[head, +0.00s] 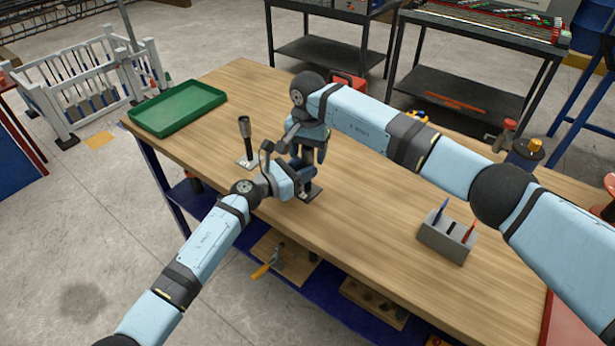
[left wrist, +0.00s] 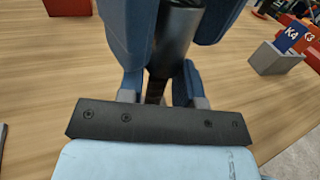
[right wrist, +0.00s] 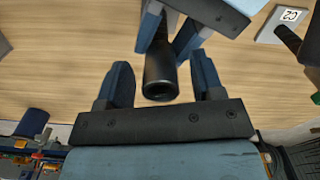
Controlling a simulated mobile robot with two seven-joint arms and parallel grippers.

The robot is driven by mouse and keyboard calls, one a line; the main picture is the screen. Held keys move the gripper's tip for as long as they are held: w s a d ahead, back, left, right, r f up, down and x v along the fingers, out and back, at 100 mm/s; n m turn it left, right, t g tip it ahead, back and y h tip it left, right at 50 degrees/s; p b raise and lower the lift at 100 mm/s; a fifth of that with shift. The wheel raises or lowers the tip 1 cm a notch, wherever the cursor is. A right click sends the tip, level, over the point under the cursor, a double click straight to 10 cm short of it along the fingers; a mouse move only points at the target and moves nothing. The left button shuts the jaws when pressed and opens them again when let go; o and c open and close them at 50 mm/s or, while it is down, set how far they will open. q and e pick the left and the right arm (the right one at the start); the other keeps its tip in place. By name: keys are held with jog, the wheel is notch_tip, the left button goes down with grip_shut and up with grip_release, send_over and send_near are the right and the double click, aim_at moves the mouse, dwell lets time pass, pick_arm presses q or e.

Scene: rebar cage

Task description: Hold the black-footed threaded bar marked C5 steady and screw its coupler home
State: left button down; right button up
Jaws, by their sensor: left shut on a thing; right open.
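The threaded bar stands on a black foot (head: 311,192) near the front edge of the bench; the grippers hide most of it and its marking is not readable. My left gripper (head: 299,176) is shut around the bar low down; the dark bar shows between its fingers in the left wrist view (left wrist: 156,88). The dark coupler (right wrist: 160,80) shows its hollow end in the right wrist view, above the left gripper's fingers. My right gripper (head: 308,152) is open, its fingers on either side of the coupler with gaps visible.
A second bar (head: 245,140) stands on a pale plate (head: 240,163) to the left. A green tray (head: 177,108) lies at the bench's left end. A grey holder (head: 440,241) with red and blue items stands to the right. The wooden bench between is clear.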

jog(key=shift+c, duration=0.2)
jog(key=c, duration=1)
jog(key=m, duration=0.3)
jog(key=shift+m, duration=0.4)
jog(key=o, duration=1)
